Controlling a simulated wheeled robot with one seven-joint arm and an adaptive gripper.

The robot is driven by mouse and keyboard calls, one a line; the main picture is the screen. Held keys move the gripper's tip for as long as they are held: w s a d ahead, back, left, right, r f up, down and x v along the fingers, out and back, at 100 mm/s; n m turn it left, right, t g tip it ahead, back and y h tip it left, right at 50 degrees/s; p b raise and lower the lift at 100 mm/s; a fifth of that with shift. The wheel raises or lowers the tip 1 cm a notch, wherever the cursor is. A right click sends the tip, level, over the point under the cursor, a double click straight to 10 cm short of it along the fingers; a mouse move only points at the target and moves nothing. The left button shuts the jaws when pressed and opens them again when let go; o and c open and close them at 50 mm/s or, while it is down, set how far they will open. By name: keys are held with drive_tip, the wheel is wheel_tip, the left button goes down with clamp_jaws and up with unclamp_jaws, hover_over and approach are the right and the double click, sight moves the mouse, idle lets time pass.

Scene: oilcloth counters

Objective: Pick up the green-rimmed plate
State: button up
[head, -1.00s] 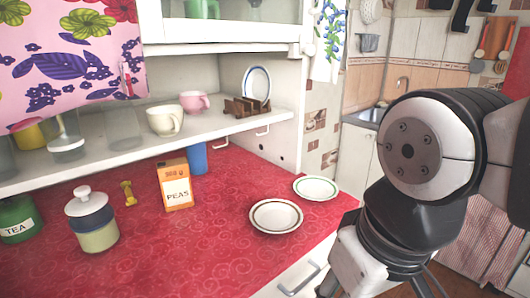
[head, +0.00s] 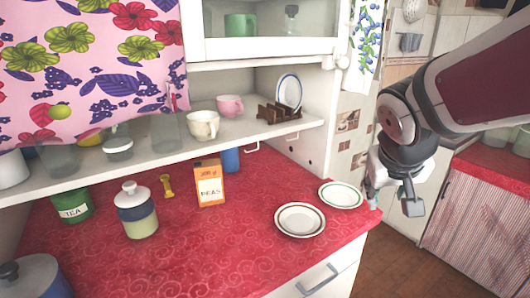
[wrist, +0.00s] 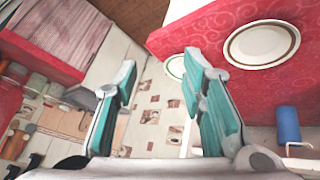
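The green-rimmed plate (head: 341,195) lies flat on the red counter near its right edge. In the wrist view only part of the green-rimmed plate (wrist: 175,68) shows, with a teal finger hiding the rest. A brown-rimmed plate (head: 300,220) lies next to it, nearer and to the left; this plate also shows in the wrist view (wrist: 262,44). My gripper (head: 391,197) is just right of the green-rimmed plate, by the counter's edge. Its two teal fingers (wrist: 165,100) are spread wide with nothing between them.
On the counter (head: 240,264) stand a peas box (head: 209,186), a blue cup (head: 231,160), a lidded jar (head: 137,212) and a tea tin (head: 73,206). A shelf (head: 160,147) with cups and a plate rack (head: 279,114) overhangs the back. Right of the counter is open floor.

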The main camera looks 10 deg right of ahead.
sight(357, 194)
drive_tip(key=w+d+t+p, duration=0.3)
drive_tip(key=w+d+p, duration=0.2)
drive_tip(key=w+d, duration=0.5)
drive_tip(key=d+f+m+t+y+p, duration=0.1)
drive_tip(key=f+y+p, duration=0.2)
drive_tip(key=f, duration=0.1)
drive_tip(key=s+d+f+m+t+y+p, duration=0.1)
drive_tip(key=d+f+y+p, duration=0.1)
drive_tip(key=f+y+p, duration=0.1)
drive_tip(key=shift+s+d+f+y+p, duration=0.15)
drive_tip(key=shift+d+f+y+p, duration=0.15)
drive_tip(key=shift+y+p, duration=0.35)
drive_tip(key=shift+f, duration=0.1)
drive_tip(key=x, duration=0.6)
drive_tip(key=b+x, duration=0.1)
drive_tip(key=x, duration=0.6)
drive_tip(key=shift+w+a, duration=0.15)
drive_tip(key=shift+w, duration=0.3)
clamp_jaws()
